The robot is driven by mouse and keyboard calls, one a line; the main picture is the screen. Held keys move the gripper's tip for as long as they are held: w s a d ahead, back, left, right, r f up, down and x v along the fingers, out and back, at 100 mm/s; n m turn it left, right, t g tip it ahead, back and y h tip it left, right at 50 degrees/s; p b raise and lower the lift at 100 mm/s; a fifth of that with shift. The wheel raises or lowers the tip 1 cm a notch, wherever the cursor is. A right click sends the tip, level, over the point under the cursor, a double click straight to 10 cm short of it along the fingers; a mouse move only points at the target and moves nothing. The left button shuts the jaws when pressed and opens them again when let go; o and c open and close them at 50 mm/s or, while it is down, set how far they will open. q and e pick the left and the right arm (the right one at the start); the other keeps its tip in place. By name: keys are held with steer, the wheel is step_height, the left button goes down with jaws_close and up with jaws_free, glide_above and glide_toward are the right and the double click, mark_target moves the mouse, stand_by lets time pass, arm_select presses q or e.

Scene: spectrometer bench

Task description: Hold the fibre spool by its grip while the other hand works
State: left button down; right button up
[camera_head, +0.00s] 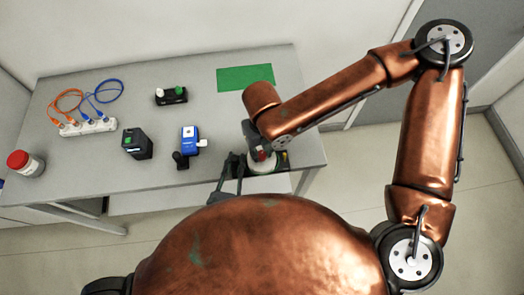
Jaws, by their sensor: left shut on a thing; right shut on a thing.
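The fibre spool (262,168) is a pale round thing at the front right edge of the bench, mostly covered by my grippers. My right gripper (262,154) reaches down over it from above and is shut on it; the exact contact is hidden. My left gripper (232,166) shows as dark fingers at the spool's left side, coming up from behind my copper body. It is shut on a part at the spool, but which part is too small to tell. Its arm is hidden.
On the grey bench (220,111) stand a blue device (190,138), a black box (137,143), a black stand with knobs (171,96), a white strip with orange and blue cables (88,127) and a red-capped jar (26,163). A green mat (245,78) lies at the back.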

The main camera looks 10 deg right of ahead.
jaws_close()
